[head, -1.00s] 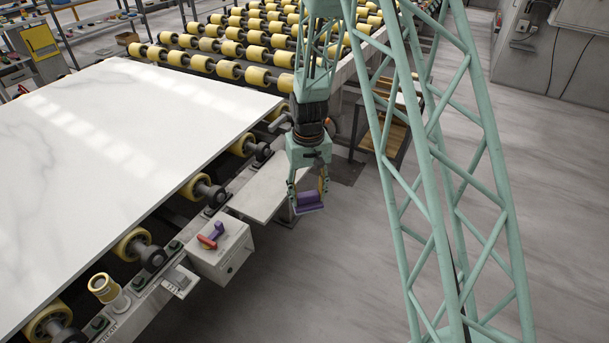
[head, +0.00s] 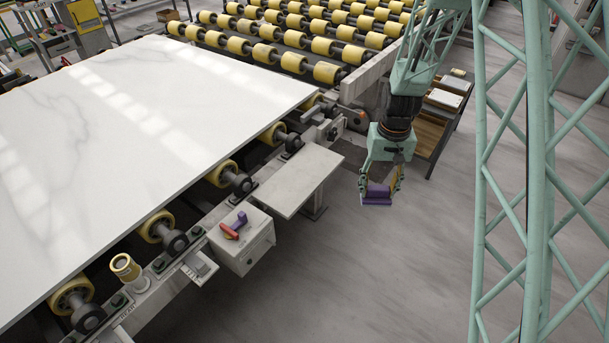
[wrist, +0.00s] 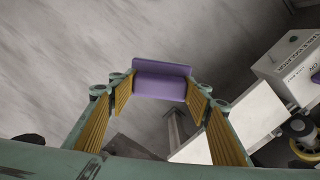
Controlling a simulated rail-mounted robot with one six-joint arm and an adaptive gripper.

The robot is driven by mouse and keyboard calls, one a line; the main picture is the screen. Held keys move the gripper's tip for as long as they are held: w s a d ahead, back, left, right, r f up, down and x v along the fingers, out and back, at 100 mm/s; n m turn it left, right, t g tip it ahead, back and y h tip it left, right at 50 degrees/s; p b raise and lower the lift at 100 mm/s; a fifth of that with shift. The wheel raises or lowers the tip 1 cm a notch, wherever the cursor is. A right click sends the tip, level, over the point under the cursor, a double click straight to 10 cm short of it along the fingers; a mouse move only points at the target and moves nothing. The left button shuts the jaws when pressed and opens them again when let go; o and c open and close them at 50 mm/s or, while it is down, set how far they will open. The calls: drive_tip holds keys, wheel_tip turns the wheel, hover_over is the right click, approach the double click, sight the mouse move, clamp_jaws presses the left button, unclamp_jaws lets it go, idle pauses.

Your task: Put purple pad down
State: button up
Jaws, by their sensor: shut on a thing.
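The purple pad (head: 377,195) is held between the fingers of my gripper (head: 381,184), in the air over the floor. In the wrist view the pad (wrist: 162,80) spans the gap between the yellow-lined fingertips, with grey floor behind it. My gripper is to the right of a flat pale side shelf (head: 295,182) fixed along the conveyor edge. The shelf's top is bare. It also shows in the wrist view (wrist: 235,125), to the right of the pad.
A white marble slab (head: 150,130) lies on yellow rollers at the left. A control box (head: 243,250) with a red and purple handle stands beside the shelf. A wooden rack (head: 432,125) stands behind my gripper. The floor at the lower middle is clear.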

drive_tip(key=shift+a, duration=0.15)
drive_tip(key=w+a+f+n+b, duration=0.1)
drive_tip(key=a+n, duration=0.4)
drive_tip(key=a, duration=0.6)
drive_tip(key=w+a+f+n+b, duration=0.2)
drive_tip(key=w+a+f+n, duration=0.2)
drive_tip(key=a, duration=0.7)
drive_tip(key=shift+w+a+f+n, duration=0.15)
drive_tip(key=shift+w+a+n, duration=0.2)
drive_tip(key=shift+n, duration=0.75)
drive_tip(key=w+a, duration=0.1)
drive_tip(key=w, duration=0.4)
drive_tip(key=w+a+f+b, duration=0.1)
drive_tip(key=w, duration=0.4)
drive_tip(key=w+a, duration=0.1)
drive_tip(key=w, duration=0.4)
drive_tip(key=shift+f+b, duration=0.2)
drive_tip(key=shift+b, duration=0.2)
drive_tip(key=shift+w, duration=0.15)
drive_tip(key=shift+w+f, duration=0.15)
drive_tip(key=shift+f, duration=0.1)
drive_tip(key=shift+f+b, duration=0.5)
drive_tip(key=shift+f, duration=1.05)
